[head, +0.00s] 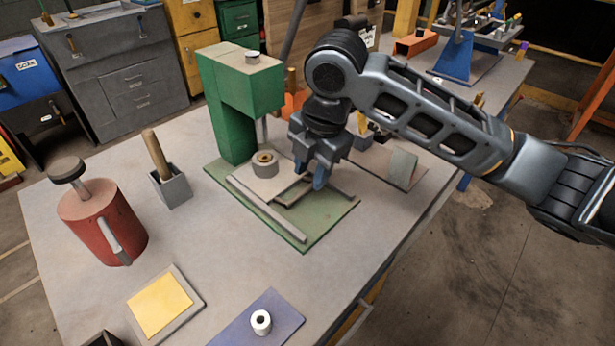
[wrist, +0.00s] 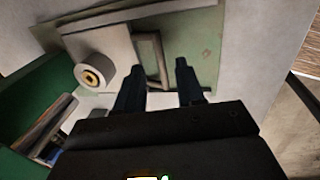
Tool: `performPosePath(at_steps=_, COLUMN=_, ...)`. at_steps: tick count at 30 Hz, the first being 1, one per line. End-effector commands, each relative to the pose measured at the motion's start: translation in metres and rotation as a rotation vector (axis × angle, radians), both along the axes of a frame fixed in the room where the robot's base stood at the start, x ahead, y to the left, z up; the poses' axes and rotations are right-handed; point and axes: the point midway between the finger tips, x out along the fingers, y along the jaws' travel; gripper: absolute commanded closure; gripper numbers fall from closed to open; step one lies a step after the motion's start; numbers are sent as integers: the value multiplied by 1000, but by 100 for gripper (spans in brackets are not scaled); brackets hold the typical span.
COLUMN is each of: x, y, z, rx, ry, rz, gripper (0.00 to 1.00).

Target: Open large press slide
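The large green press (head: 222,105) stands on the table, with a flat green base (head: 305,238). A pale slide plate (head: 240,180) lies on the base between rails, carrying a grey round piece with a brass centre (head: 264,163). A rectangular grey handle frame (head: 283,200) is at the slide's near end; it also shows in the wrist view (wrist: 152,50). My gripper (head: 310,177) is over the handle end, fingers pointing down. In the wrist view its two dark fingers (wrist: 160,75) are apart with a gap, and the handle frame shows near the left finger. I cannot tell whether they touch.
On the table are a red can (head: 95,222), a grey box with a wooden handle (head: 172,185), a yellow pad (head: 160,305) and a blue plate with a white spool (head: 261,322). A small upright plate (head: 402,168) stands right of my gripper. The front middle is mostly clear.

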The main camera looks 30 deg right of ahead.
Motion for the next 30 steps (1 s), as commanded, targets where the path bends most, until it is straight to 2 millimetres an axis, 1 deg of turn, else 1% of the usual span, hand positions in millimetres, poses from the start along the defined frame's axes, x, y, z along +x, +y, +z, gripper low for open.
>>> performPosePath(at_steps=1, x=1, y=0, z=-8, rx=0, ry=2, rz=-1, gripper=62)
performPosePath(at_steps=3, x=3, y=1, z=-17, rx=1, ry=1, rz=-1, gripper=62)
performPosePath(at_steps=7, x=5, y=2, z=-28, rx=0, ry=0, rz=0, gripper=62)
performPosePath(at_steps=11, x=6, y=2, z=-33, rx=0, ry=-1, rz=-1, gripper=62)
performPosePath(at_steps=18, x=6, y=2, z=-33, rx=1, ry=-2, rz=0, gripper=63)
performPosePath(at_steps=30, x=6, y=2, z=-33, rx=1, ry=-2, rz=0, gripper=100)
